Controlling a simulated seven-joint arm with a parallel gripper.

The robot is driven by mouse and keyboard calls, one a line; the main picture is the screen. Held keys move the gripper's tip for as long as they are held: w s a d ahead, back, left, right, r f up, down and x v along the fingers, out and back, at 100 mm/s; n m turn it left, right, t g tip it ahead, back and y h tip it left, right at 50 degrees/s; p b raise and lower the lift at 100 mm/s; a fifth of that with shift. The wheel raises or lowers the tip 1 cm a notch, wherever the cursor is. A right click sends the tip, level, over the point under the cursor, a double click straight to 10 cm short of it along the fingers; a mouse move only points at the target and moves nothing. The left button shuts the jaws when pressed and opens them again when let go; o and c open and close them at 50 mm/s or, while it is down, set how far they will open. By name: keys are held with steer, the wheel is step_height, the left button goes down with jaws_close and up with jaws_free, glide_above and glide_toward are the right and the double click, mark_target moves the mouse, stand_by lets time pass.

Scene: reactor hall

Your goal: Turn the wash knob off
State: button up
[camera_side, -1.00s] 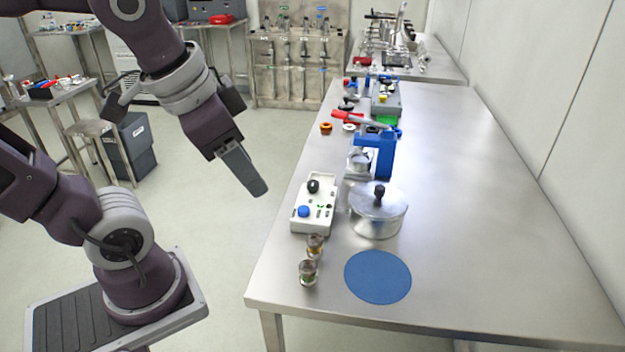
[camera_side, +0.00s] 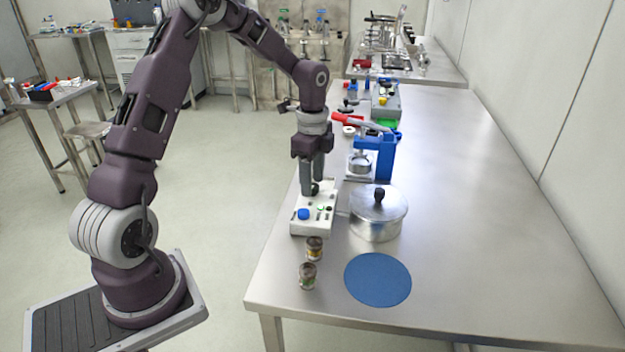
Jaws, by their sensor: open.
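A white control box (camera_side: 312,225) stands near the left edge of the steel table. It carries a blue knob (camera_side: 303,214) at its front left and small green and dark controls on its right. A black knob (camera_side: 315,188) at its back is partly hidden by my gripper (camera_side: 312,190). My gripper points down over the back of the box, its fingers open and around or just beside the black knob; I cannot tell whether they touch it. No label is readable, so I cannot tell which knob is the wash knob.
A lidded metal pot (camera_side: 378,218) stands close to the right of the box. A blue press with a red handle (camera_side: 375,155) is behind it. Two small jars (camera_side: 308,275) and a blue round mat (camera_side: 378,279) lie in front. The table's right side is clear.

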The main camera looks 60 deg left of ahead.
steer(key=shift+f, duration=0.25)
jaws_close()
steer(key=shift+n, duration=0.3)
steer(key=n, duration=0.3)
steer(key=shift+n, duration=0.4)
steer(key=n, duration=0.4)
steer(key=shift+d+r+n, duration=0.1)
steer(key=shift+n, duration=0.2)
steer(key=n, duration=0.4)
steer(key=shift+n, duration=2.4)
